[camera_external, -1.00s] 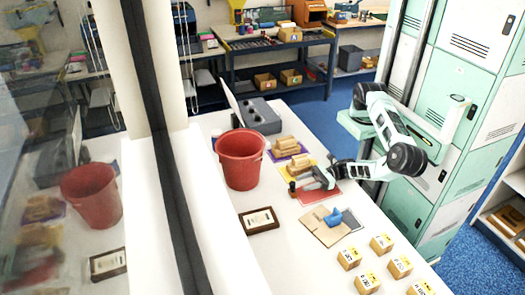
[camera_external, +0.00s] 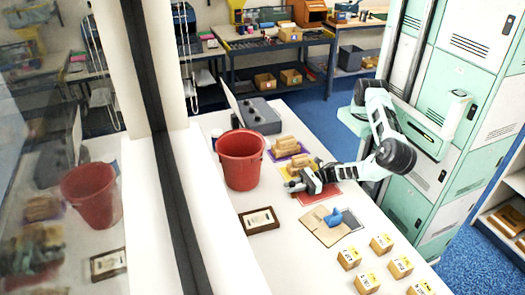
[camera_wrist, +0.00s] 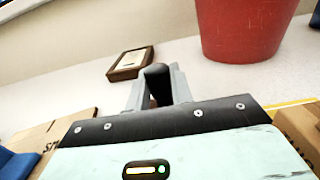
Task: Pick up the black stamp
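The black stamp's rounded dark handle (camera_wrist: 157,76) shows in the wrist view, upright between the two grey fingers of my gripper (camera_wrist: 160,93). A finger stands on each side of the handle with little or no gap visible. I cannot tell whether they press on it. The handle hides part of the fingertips, and the stamp's lower part is mostly hidden. In the external view my gripper (camera_external: 298,184) is low over the left end of the red mat (camera_external: 324,196). The stamp is too small and covered there to make out clearly.
A red bucket (camera_external: 241,160) stands left of my gripper. A brown framed plaque (camera_external: 259,220) lies to the front left. A cardboard sheet (camera_external: 318,226) with a blue object (camera_external: 334,217) lies in front. Cartons on yellow (camera_external: 294,171) and purple mats sit behind.

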